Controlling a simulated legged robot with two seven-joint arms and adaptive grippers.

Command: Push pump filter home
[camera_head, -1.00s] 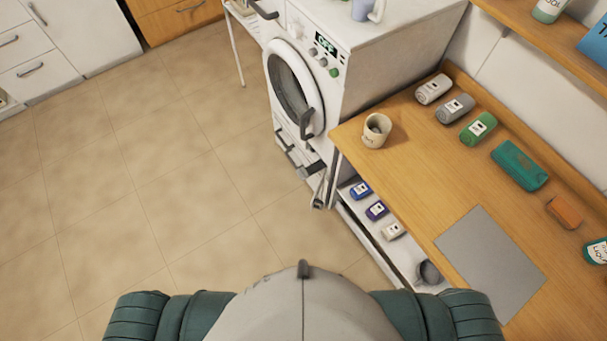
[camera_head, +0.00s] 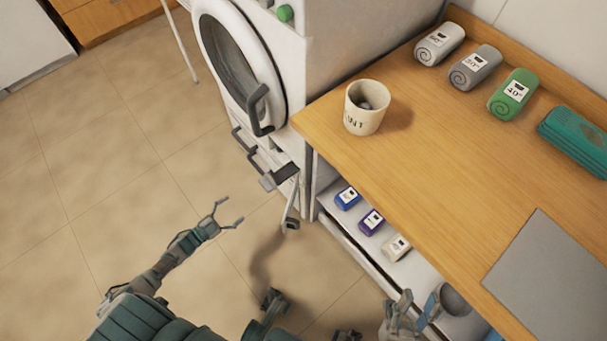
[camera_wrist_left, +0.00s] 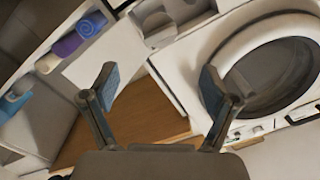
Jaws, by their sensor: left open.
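The white washing machine's lower front has an open pump compartment (camera_head: 268,165) with dark and grey parts; I cannot clearly tell the filter or how deep it sits. A narrow flap or strip (camera_head: 292,205) hangs out below it. The compartment area shows at the top of the left wrist view (camera_wrist_left: 172,18). My left gripper (camera_head: 229,212) is open and empty, in front of and apart from the machine; its two spread fingers also show in the left wrist view (camera_wrist_left: 160,85). My right gripper (camera_head: 403,312) is near the lower shelf by a dark mug-like container; its jaws are unclear.
The round washer door (camera_head: 232,65) is shut above the compartment. A wooden bench (camera_head: 440,185) at right carries a cup (camera_head: 364,110) and rolled towels. The shelf (camera_head: 335,212) below holds several small labelled items. Tiled floor (camera_head: 120,180) at left is clear.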

